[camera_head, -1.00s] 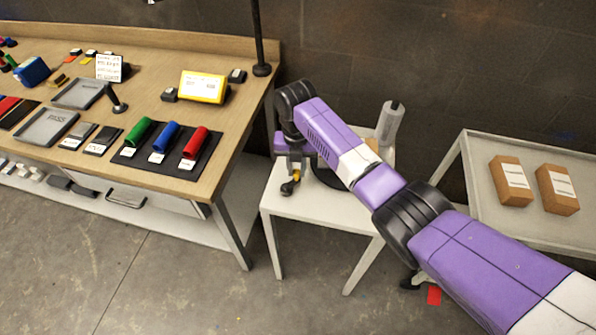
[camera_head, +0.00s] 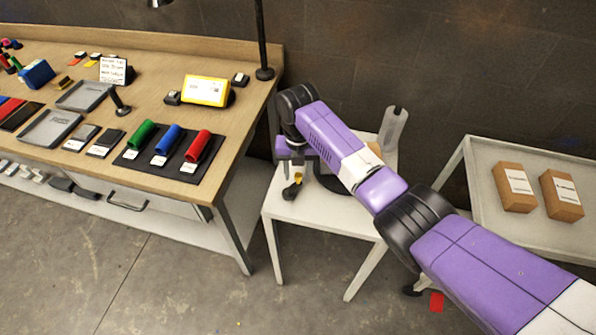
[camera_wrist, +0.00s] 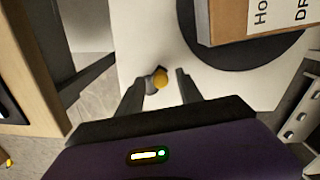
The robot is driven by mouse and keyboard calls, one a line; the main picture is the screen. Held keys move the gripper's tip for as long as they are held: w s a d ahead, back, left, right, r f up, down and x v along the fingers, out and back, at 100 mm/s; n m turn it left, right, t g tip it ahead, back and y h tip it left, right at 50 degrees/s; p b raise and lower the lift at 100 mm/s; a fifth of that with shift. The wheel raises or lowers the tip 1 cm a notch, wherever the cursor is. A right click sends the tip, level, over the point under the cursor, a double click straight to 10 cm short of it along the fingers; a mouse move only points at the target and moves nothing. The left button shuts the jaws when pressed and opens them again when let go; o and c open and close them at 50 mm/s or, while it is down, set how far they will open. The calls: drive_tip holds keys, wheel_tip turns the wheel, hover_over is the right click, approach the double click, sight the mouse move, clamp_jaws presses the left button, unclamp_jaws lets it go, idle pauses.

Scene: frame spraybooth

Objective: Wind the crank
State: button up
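A crank with a yellow knob (camera_wrist: 160,79) and a grey-and-black end shows at the edge of the small white table (camera_head: 335,222); the knob also shows in the head view (camera_head: 298,178). My gripper (camera_wrist: 160,84) is open, with its two fingers on either side of the knob and a visible gap on the right of it. In the head view, my gripper (camera_head: 291,168) hangs over the table's left part. A black disc (camera_wrist: 225,55) lies on the table, with a cardboard box (camera_wrist: 228,20) above it. My arm hides most of the disc in the head view.
A grey upright piece (camera_head: 392,128) with a notched top stands behind my arm. A wooden bench (camera_head: 150,90) with coloured rolls, trays and a yellow display stands to the left. A cart (camera_head: 480,185) with two boxes is to the right.

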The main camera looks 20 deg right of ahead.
drive_tip(key=shift+r+b, duration=0.55)
drive_tip(key=shift+r, duration=3.4)
